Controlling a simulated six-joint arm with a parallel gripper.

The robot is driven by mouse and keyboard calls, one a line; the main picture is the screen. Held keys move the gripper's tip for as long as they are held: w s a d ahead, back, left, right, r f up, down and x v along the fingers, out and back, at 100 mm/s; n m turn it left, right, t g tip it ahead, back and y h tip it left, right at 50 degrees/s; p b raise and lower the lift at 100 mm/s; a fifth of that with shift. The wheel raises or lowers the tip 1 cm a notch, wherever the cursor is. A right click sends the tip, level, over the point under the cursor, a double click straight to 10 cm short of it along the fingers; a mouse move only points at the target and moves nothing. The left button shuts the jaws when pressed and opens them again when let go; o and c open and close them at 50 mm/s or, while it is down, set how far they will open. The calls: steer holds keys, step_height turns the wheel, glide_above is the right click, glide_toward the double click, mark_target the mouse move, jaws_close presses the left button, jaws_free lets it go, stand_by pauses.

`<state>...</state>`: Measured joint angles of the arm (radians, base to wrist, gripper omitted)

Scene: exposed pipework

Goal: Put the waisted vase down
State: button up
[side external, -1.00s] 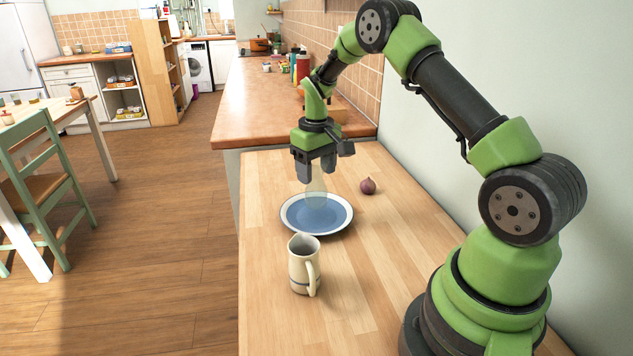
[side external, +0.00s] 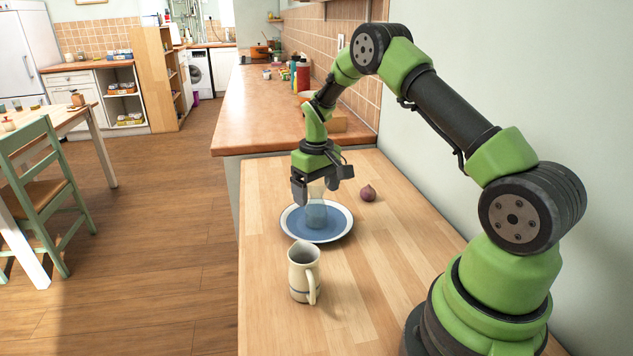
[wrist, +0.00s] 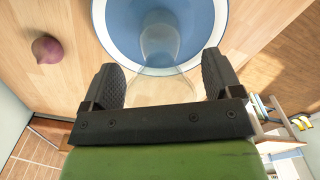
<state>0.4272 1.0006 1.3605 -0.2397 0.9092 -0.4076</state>
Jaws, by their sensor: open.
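The waisted vase (side external: 316,213) is clear, faintly bluish glass. It stands upright on the blue plate with a white rim (side external: 291,228), near its middle. My gripper (side external: 316,188) is above the plate, pointing down, with its fingers apart on either side of the vase's upper part. In the wrist view the vase (wrist: 160,38) shows over the plate (wrist: 108,38), its wide rim between the spread fingers of my gripper (wrist: 161,75). Gaps seem to show between fingers and glass, though the clear rim is hard to trace.
A cream mug (side external: 303,273) stands in front of the plate. A purple onion (side external: 368,193) lies to the plate's right; it also shows in the wrist view (wrist: 47,48). The wooden worktop (side external: 370,290) is clear at the front right.

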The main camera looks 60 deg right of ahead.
steer(key=s+a+r+t, duration=0.1)
steer(key=a+r, duration=0.1)
steer(key=r, duration=0.7)
steer(key=s+a+r, duration=0.1)
steer(key=a+r, duration=0.2)
steer(key=r, duration=0.6)
steer(key=s+a+r+t, duration=0.3)
steer(key=s+a+r, duration=0.3)
steer(key=s+a, duration=0.1)
steer(key=s+a+t+y, duration=0.1)
steer(key=s+a, duration=0.2)
steer(key=s, duration=0.3)
steer(key=s+a+m+t+y, duration=0.1)
steer(key=s+a+t, duration=0.1)
steer(key=s+a, duration=0.2)
steer(key=shift+s+f, duration=0.25)
steer(key=shift+s, duration=0.85)
